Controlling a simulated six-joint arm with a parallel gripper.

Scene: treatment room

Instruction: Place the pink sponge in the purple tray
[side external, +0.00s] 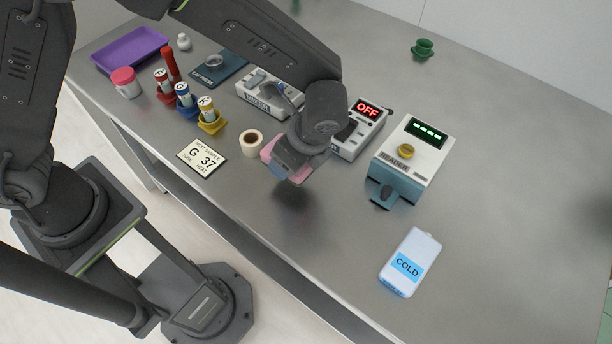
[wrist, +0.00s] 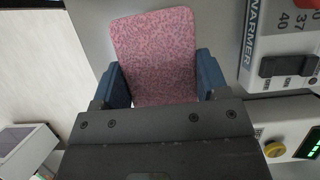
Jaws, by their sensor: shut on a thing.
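The pink sponge (wrist: 153,52) is held between the two blue fingertips of my gripper (wrist: 161,82) in the wrist view. In the side external view the pink sponge (side external: 270,148) shows at the end of my gripper (side external: 288,164), above the steel table with a shadow under it. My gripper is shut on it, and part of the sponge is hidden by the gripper. The purple tray (side external: 131,49) lies flat at the far left corner of the table, well away from my gripper, and looks empty.
Between gripper and tray stand a tape roll (side external: 251,143), coloured tube holders (side external: 211,122) and a pink-lidded jar (side external: 126,82). A sample card (side external: 202,157) lies near the edge. A warmer (side external: 358,128), a reader (side external: 411,153) and a cold pack (side external: 410,262) are to the right.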

